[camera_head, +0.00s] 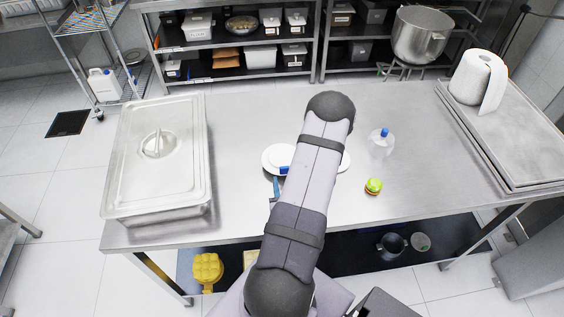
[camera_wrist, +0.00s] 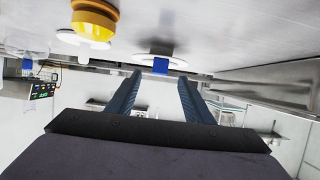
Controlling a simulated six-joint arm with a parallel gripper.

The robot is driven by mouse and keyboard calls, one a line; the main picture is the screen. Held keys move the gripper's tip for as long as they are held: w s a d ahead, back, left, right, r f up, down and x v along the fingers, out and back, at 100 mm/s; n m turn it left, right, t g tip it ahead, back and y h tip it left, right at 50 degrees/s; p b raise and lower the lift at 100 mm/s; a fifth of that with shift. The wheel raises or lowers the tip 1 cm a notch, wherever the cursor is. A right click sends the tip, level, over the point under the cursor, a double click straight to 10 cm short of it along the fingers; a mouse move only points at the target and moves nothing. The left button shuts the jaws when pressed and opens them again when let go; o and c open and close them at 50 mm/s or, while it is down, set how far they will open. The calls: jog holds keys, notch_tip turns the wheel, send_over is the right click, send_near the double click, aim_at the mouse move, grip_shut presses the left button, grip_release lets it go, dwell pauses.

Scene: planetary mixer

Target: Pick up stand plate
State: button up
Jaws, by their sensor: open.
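A white oval plate (camera_head: 274,155) lies on the steel table, mostly hidden behind my arm in the head view. A bright blue piece (camera_head: 284,170) shows at its near edge beside the arm. In the wrist view a pale disc (camera_wrist: 142,60) with a blue block (camera_wrist: 160,68) sits beyond the fingers; I cannot tell whether it is the plate. My gripper (camera_wrist: 157,82) is open and nothing shows between its dark blue fingers. In the head view the arm covers most of it.
A clear bottle with a blue cap (camera_head: 382,140) and a small yellow-green object (camera_head: 374,186) stand right of my arm. A large lidded steel pan (camera_head: 190,178) fills the table's left. A paper roll (camera_head: 475,78) stands on a steel slab (camera_head: 512,135) at right. The table's back middle is clear.

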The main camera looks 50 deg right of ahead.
aim_at(285, 170)
jog(key=shift+w+d+f, duration=0.2)
jog(key=shift+w+d, duration=0.1)
jog(key=shift+w, duration=0.05)
jog(key=shift+b, duration=0.3)
jog(key=b+x, duration=0.2)
jog(key=b, duration=0.2)
jog(key=shift+w+d+f, duration=0.25)
jog(key=shift+x, duration=1.2)
jog(key=shift+r, duration=0.2)
jog(key=shift+c, duration=0.6)
grip_shut()
